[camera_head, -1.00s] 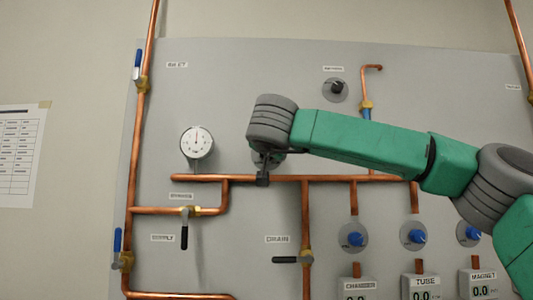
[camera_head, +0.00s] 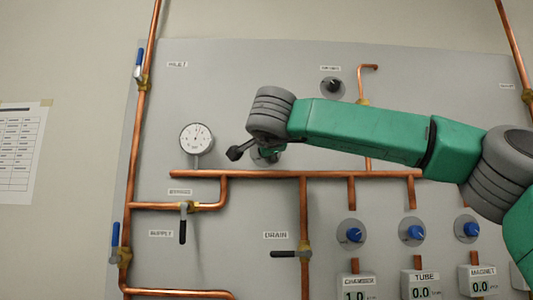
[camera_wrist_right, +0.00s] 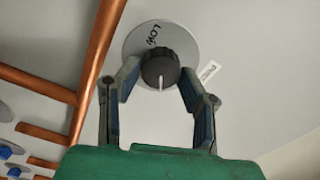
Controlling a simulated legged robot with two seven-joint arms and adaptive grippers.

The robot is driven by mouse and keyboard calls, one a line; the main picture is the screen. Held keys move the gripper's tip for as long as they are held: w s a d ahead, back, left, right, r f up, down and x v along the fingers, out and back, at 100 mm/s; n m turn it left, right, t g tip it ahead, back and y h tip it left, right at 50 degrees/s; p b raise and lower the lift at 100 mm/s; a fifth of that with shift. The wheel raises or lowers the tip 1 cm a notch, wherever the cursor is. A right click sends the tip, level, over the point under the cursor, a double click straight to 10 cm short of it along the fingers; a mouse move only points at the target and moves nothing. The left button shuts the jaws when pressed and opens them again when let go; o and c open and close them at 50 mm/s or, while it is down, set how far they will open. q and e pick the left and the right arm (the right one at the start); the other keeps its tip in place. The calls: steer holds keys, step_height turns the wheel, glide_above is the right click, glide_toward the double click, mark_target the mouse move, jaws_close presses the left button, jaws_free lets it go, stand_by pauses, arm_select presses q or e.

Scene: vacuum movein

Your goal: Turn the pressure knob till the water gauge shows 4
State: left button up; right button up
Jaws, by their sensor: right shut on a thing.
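The pressure knob (camera_wrist_right: 160,68) is black with a white pointer line and sits on a round grey plate (camera_wrist_right: 187,46) marked LOW, seen in the right wrist view. My right gripper (camera_wrist_right: 159,84) is shut on it, with a finger on each side. In the head view the right gripper (camera_head: 266,152) is at the panel, and my wrist mostly hides the knob. The round white water gauge (camera_head: 196,139) is left of the gripper; its needle is too small to read surely. My left gripper is not in view.
Copper pipes (camera_head: 300,174) run just below the gripper. The drain valve handle (camera_head: 285,254), the bypass valve handle (camera_head: 183,231) and several blue knobs (camera_head: 354,235) stick out lower down. The chamber display (camera_head: 355,295) seems to show 1.0.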

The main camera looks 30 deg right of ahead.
steer(key=shift+w+f+m, duration=0.15)
steer(key=shift+f+m, duration=0.2)
steer(key=shift+m, duration=0.15)
steer(key=o, duration=1.1)
steer(key=shift+o, duration=0.2)
steer(key=shift+w, duration=0.1)
steer(key=shift+r, duration=0.1)
steer(key=v, duration=1.2)
